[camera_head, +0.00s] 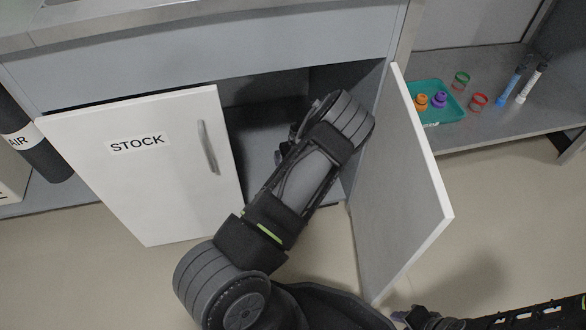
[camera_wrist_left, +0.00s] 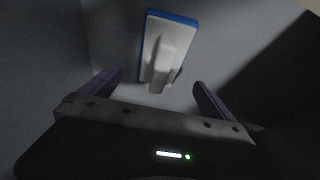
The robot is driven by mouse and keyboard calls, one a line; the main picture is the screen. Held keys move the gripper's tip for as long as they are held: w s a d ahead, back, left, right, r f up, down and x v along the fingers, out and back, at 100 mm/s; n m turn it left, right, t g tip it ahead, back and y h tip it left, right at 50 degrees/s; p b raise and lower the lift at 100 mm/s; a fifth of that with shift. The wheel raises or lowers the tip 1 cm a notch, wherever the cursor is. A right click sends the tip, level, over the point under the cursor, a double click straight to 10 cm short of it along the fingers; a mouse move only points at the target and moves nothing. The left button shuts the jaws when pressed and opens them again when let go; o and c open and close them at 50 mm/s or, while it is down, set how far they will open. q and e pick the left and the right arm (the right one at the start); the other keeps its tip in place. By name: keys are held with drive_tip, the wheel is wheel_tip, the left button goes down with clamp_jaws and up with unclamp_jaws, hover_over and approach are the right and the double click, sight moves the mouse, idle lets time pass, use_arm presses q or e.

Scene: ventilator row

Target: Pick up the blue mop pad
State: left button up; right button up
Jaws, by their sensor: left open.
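The blue mop pad (camera_wrist_left: 169,46) shows in the left wrist view as a pale block with a blue edge and a raised light grip on its face. It is ahead of my left gripper (camera_wrist_left: 158,77), whose two purple fingers are apart with nothing held between them. The pad's upper part lies beyond the fingertips. In the head view my left arm reaches into the open cabinet, and its gripper and the pad are mostly hidden there. The dark end of my right arm (camera_head: 428,318) shows at the bottom right, its jaws unclear.
The left cabinet door (camera_head: 150,195), marked STOCK, and the right door (camera_head: 400,190) both stand open, flanking my left arm. A shelf at right holds a green tray (camera_head: 445,113) with orange and purple pieces. A dark AIR cylinder (camera_head: 35,145) stands at left.

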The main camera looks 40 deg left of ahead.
use_arm(q)
drive_tip(key=shift+b+x, duration=0.5)
drive_tip(key=shift+x, duration=0.45)
drive_tip(key=shift+a+f, duration=0.1)
drive_tip(key=shift+f, duration=0.3)
drive_tip(key=b+x, duration=0.3)
drive_tip(key=x, duration=0.1)
drive_tip(key=shift+f, duration=0.25)
drive_tip(key=shift+w+a+f, duration=0.1)
drive_tip(key=shift+a+f, duration=0.05)
drive_tip(key=shift+f, duration=0.25)
drive_tip(key=shift+r, duration=0.1)
